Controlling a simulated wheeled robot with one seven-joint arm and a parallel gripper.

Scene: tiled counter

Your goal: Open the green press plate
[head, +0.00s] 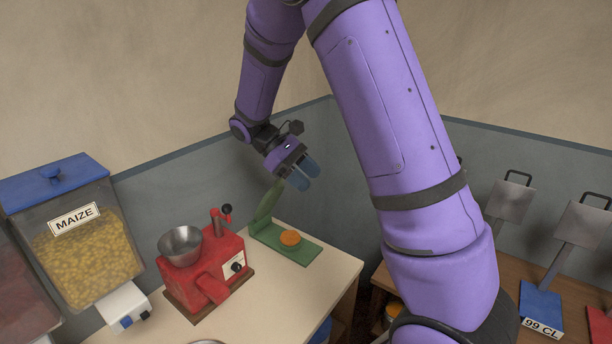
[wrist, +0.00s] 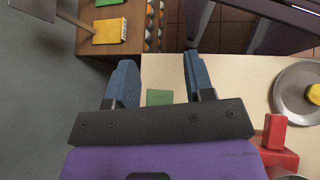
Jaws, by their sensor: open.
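The green press stands on the cream counter in the head view. Its green press plate (head: 265,207) is raised from the left end of the green base (head: 297,252), steeply tilted with its top leaning right. An orange-brown round piece (head: 290,238) lies on the base. My gripper (head: 303,172) is open, with blue fingers just above and right of the plate's top edge; I cannot tell if they touch it. In the wrist view my gripper (wrist: 160,80) shows spread fingers with a small green patch of the press (wrist: 160,97) between them; the rest is hidden.
A red grinder (head: 210,270) with a metal bowl stands left of the press. A maize dispenser (head: 85,245) is further left. A wall (head: 190,185) runs close behind. A grey plate (wrist: 295,85) shows in the wrist view.

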